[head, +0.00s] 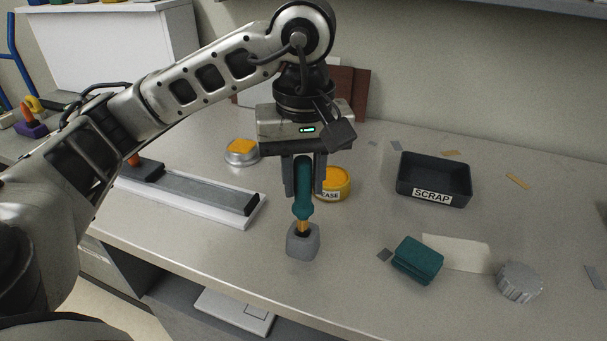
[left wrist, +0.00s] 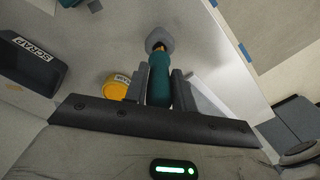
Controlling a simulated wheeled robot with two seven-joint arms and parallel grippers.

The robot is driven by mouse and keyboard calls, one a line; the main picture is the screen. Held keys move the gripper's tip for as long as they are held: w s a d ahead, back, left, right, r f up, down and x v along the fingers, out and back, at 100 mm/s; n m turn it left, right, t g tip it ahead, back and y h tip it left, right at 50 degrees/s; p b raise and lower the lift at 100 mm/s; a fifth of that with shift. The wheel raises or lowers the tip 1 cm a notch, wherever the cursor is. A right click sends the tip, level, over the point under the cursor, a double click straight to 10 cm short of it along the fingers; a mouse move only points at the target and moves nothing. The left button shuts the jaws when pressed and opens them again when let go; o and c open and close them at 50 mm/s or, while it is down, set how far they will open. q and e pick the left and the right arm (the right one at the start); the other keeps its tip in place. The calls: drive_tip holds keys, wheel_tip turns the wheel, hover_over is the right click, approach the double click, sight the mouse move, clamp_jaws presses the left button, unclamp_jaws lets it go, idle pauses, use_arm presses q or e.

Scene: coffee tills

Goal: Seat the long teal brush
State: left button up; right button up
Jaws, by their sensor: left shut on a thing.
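The long teal brush (head: 302,203) stands upright, its teal handle between the fingers of my left gripper (head: 303,192). My left gripper is shut on the handle. The brush's brass-coloured lower part points down at the small grey holder (head: 303,246) on the bench. Its lower end meets the holder's dark top opening; how deep it sits inside I cannot tell. The left wrist view also shows the brush (left wrist: 160,82) between the fingers, with the grey holder (left wrist: 159,40) at its far end. My right gripper is in neither view.
A yellow grease tin (head: 336,182) stands just behind the brush. A dark scrap tray (head: 434,198) lies to the right, with a teal block (head: 417,260) and a ridged grey knob (head: 519,282) nearer. A long grey bar (head: 205,188) on a white base lies left. The bench's front edge is close.

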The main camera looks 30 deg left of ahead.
sight(304, 204)
use_arm(q)
drive_tip(key=shift+f+b, duration=1.35)
drive_tip(key=shift+f, duration=0.15)
drive_tip(key=shift+f+b, duration=0.75)
drive_tip(key=shift+f, duration=0.2)
drive_tip(key=o, duration=1.1)
drive_tip(key=shift+c, duration=0.2)
